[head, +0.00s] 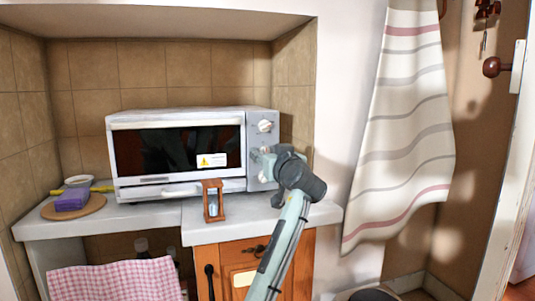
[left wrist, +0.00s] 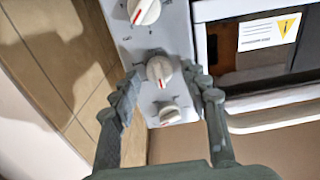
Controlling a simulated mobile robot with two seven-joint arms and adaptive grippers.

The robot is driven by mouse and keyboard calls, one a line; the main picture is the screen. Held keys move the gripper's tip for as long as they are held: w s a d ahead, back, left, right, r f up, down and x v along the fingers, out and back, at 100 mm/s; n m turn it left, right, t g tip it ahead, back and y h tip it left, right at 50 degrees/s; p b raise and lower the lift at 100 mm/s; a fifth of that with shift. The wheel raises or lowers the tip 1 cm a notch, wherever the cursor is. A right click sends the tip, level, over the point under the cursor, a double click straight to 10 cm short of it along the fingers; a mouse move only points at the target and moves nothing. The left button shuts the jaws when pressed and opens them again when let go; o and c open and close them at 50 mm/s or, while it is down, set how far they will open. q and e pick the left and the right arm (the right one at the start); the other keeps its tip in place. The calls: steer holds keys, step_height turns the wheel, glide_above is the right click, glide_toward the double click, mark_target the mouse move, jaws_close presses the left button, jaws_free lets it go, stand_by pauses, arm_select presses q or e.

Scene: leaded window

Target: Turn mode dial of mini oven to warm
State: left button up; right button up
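The mini oven (head: 180,113) stands on the counter, with its white control panel on the right and its door shut. The top dial (head: 265,126) shows in the head view; my left gripper (head: 267,161) covers the lower part of the panel. In the left wrist view the panel bears three white dials with red marks. My left gripper (left wrist: 160,76) is open, its fingers either side of the middle dial (left wrist: 160,70). I cannot tell whether they touch it. The other dials are above (left wrist: 143,10) and below (left wrist: 168,113). The printed settings are too small to read. My right gripper is not in view.
A wooden hourglass (head: 213,200) stands in front of the oven, left of my arm. A purple block (head: 72,199) lies on a round board (head: 92,207) at the left, near a small white bowl (head: 79,180). A tiled wall encloses the oven; a striped curtain (head: 410,130) hangs at right.

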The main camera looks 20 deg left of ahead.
arm_select(q)
jaws_close()
steer(key=shift+m, duration=0.3)
steer(key=m, duration=1.1)
steer(key=shift+w+d, duration=0.1)
steer(key=shift+d, duration=0.05)
stand_by(0.4)
